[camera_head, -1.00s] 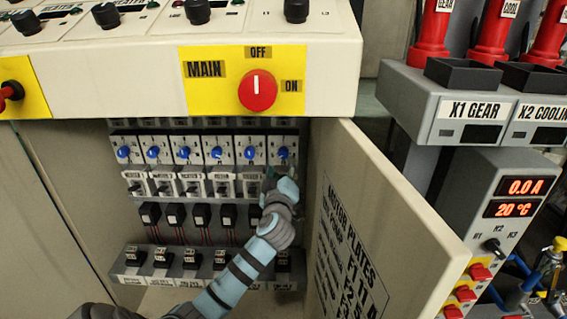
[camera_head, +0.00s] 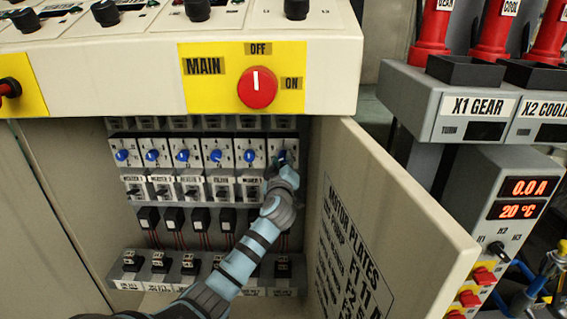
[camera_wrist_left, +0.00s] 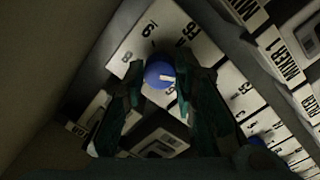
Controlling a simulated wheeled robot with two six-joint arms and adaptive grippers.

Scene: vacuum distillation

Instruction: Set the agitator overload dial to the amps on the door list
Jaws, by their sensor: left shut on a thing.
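A row of blue overload dials (camera_head: 182,156) runs across the open cabinet. My left gripper (camera_head: 281,164) reaches the rightmost dial (camera_head: 283,156) and partly covers it. In the left wrist view this blue knob (camera_wrist_left: 158,74) sits between the dark fingertips of my left gripper (camera_wrist_left: 166,82), which are shut on it. A white pointer mark and scale numbers show around it. Its name label is hidden or unreadable. My right gripper is not in view.
The open door (camera_head: 405,215) stands close to the right of my left arm. Switches (camera_head: 194,187) and lower blocks (camera_head: 190,262) fill the cabinet below the dials. The console with the red MAIN knob (camera_head: 258,88) overhangs above. A grey meter unit (camera_head: 490,225) stands right.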

